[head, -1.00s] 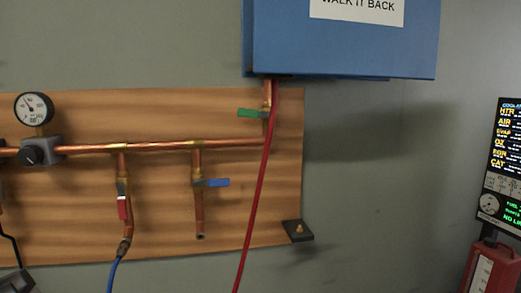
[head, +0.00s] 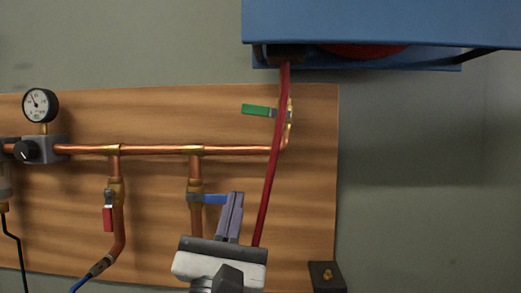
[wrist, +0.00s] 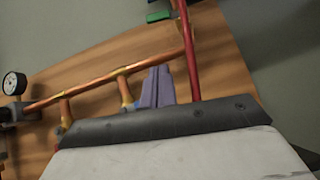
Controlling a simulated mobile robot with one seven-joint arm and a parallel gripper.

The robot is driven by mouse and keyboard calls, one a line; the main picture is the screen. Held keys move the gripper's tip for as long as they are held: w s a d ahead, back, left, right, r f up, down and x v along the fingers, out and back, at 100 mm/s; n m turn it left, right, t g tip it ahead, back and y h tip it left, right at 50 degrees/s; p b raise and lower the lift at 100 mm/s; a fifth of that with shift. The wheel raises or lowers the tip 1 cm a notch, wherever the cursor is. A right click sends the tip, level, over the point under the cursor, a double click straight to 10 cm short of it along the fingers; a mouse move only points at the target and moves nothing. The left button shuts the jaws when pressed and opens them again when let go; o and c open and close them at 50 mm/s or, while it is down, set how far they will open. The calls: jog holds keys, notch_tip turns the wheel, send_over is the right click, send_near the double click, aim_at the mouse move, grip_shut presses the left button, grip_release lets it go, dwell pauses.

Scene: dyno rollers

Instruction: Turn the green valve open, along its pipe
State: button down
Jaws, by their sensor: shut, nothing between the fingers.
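The green valve handle (head: 257,111) sticks out level to the left from its fitting on the upright copper pipe (head: 290,120) at the right end of the manifold, so it lies across that pipe. The red hose passes in front of the fitting and hides part of it. In the wrist view the green handle (wrist: 158,16) shows at the top edge. My gripper (head: 236,198) is below the green handle, its fingers pointing up, shut and empty. In the head view its fingertips overlap the right end of the blue handle; I cannot tell whether they touch.
The blue valve handle (head: 212,199) lies level; the red valve handle (head: 108,218) hangs down along its pipe. The red hose (head: 270,180) runs just right of my gripper. A blue reel housing (head: 380,22) overhangs the board. A pressure gauge (head: 40,105) is at left.

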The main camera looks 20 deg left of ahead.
aim_at(245, 153)
jog(key=p+x, duration=0.3)
jog(key=x, duration=0.7)
jog(key=shift+r, duration=0.3)
jog(key=shift+d+r+p, duration=0.15)
jog(key=shift+r+p, duration=0.35)
jog(key=shift+r, duration=0.35)
jog(key=shift+d+r+p, duration=0.1)
jog(key=shift+r+p, duration=0.4)
jog(key=shift+r, duration=0.4)
